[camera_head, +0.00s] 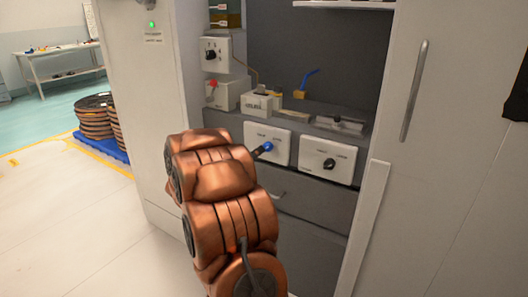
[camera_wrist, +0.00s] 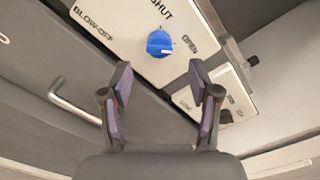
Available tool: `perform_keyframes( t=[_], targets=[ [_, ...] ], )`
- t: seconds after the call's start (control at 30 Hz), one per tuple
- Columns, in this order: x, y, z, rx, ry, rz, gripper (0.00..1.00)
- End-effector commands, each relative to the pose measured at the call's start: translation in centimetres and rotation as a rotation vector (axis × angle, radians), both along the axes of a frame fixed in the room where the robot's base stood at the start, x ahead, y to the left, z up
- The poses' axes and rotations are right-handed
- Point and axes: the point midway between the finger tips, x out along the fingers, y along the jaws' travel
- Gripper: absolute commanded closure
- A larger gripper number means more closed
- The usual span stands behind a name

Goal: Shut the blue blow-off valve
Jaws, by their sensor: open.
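The blue blow-off valve is a round blue knob (camera_wrist: 159,42) on a white panel (camera_wrist: 115,20) lettered BLOW-OFF, SHUT and OPEN. Its small white mark sits at the knob's lower right in the wrist view, on the side of the OPEN lettering. In the head view the blue knob (camera_head: 268,146) shows on the left of two front panels. My gripper (camera_wrist: 161,78) is open and empty, its two fingers apart below the knob in the wrist view. It appears clear of the knob. In the head view my copper arm hides most of the gripper.
To the right is a second white panel with a black knob (camera_head: 329,163). A blue lever on a brass body (camera_head: 305,84) stands further back. A red-handled switch (camera_head: 212,85) is at the left. A drawer handle (camera_wrist: 72,104) and a tall door handle (camera_head: 414,92) stick out nearby.

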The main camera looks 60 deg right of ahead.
Motion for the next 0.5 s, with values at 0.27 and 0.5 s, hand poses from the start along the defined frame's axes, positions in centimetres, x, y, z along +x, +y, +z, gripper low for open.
perform_keyframes(
  t=[0.27,0.5],
  targets=[
    [0.1,-3.7,0.0,-0.001,0.0,-0.001,0.39],
    [0.2,-5.8,0.0,0.002,0.001,0.001,0.39]
  ],
)
